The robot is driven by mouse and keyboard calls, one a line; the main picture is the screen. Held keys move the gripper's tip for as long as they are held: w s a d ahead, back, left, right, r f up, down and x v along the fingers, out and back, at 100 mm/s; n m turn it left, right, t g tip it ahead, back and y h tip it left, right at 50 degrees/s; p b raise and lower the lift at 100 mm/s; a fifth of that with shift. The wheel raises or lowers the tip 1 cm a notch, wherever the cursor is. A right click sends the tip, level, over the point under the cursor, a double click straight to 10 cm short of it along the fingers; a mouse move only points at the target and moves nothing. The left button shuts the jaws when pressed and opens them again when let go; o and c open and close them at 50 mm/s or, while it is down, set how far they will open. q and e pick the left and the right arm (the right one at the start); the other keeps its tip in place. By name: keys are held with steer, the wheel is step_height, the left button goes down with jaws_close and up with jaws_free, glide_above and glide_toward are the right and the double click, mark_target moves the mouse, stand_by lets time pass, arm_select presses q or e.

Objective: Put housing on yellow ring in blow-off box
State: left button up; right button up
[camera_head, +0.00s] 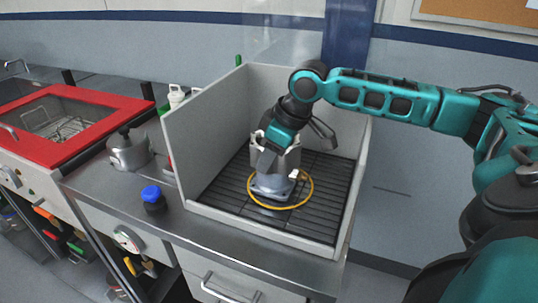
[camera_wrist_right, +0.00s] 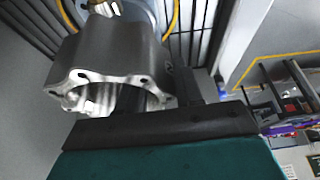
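A grey metal housing (camera_head: 271,187) stands upright on the slatted floor of the blow-off box (camera_head: 207,132). The yellow ring (camera_head: 306,197) lies on that floor around the housing's base. In the right wrist view the housing (camera_wrist_right: 115,62) shows its open, scalloped end towards my gripper, with part of the yellow ring (camera_wrist_right: 176,14) beyond it. My right gripper (camera_head: 272,152) is inside the box, at the housing's upper part. My left gripper is out of view.
A red-framed machine lid (camera_head: 88,124) is further left. The box walls close in around my right gripper; its front edge is low.

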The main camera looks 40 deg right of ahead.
steer(key=shift+o, duration=1.1)
steer(key=shift+r, duration=0.2)
steer(key=v, duration=1.1)
steer(key=shift+s+r, duration=0.2)
steer(key=shift+r, duration=0.15)
steer(key=shift+s+f, duration=0.1)
